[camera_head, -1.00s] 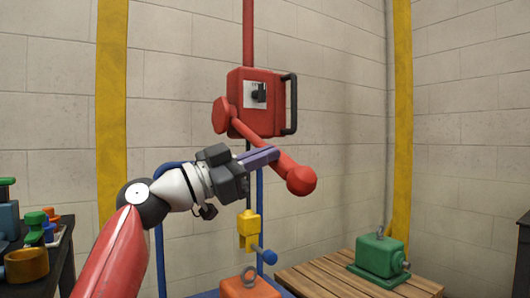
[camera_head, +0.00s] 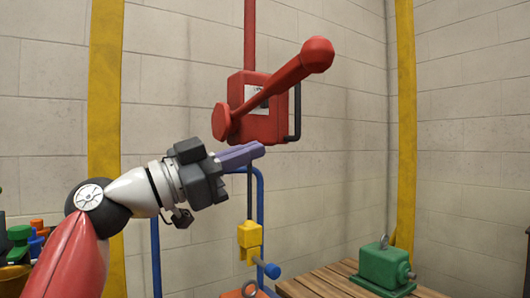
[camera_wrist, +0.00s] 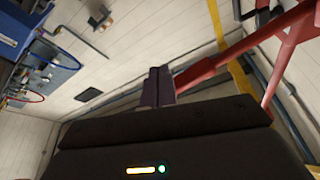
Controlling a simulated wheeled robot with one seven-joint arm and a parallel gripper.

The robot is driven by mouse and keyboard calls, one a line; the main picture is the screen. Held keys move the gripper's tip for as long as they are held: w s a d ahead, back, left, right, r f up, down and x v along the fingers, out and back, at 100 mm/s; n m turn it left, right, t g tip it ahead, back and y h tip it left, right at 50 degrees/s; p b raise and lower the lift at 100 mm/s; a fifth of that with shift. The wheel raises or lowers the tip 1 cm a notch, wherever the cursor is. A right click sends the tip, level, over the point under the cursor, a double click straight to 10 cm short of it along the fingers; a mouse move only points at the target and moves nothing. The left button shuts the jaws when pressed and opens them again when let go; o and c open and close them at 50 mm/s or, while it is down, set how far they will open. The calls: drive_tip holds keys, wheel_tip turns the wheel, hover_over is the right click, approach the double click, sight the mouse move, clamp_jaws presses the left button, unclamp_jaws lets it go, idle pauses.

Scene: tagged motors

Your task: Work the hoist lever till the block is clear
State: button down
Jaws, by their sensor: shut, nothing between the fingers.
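The red hoist box (camera_head: 262,122) hangs on a red pole before the wall. Its red lever (camera_head: 275,88) slants up to the right, its round knob (camera_head: 318,54) at the top. My gripper (camera_head: 258,151) is shut and empty below the lever, apart from it in the head view. Its closed fingers (camera_wrist: 157,88) show in the wrist view, with a red bar beside them that may be the lever. The yellow hook block (camera_head: 250,237) hangs below. Under it the orange block (camera_head: 235,294) with a ring is mostly cut off by the frame edge, so its support is hidden.
A black handle (camera_head: 297,110) is on the hoist box's right side. A blue frame (camera_head: 260,205) stands beneath. A green motor (camera_head: 384,266) sits on a wooden pallet (camera_head: 310,286) at right. Coloured parts crowd the lower left. The wall area right of the lever is clear.

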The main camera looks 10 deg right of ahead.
drive_tip(key=v, duration=0.5)
drive_tip(key=shift+a, duration=0.2)
drive_tip(key=shift+r, duration=0.1)
idle(0.5)
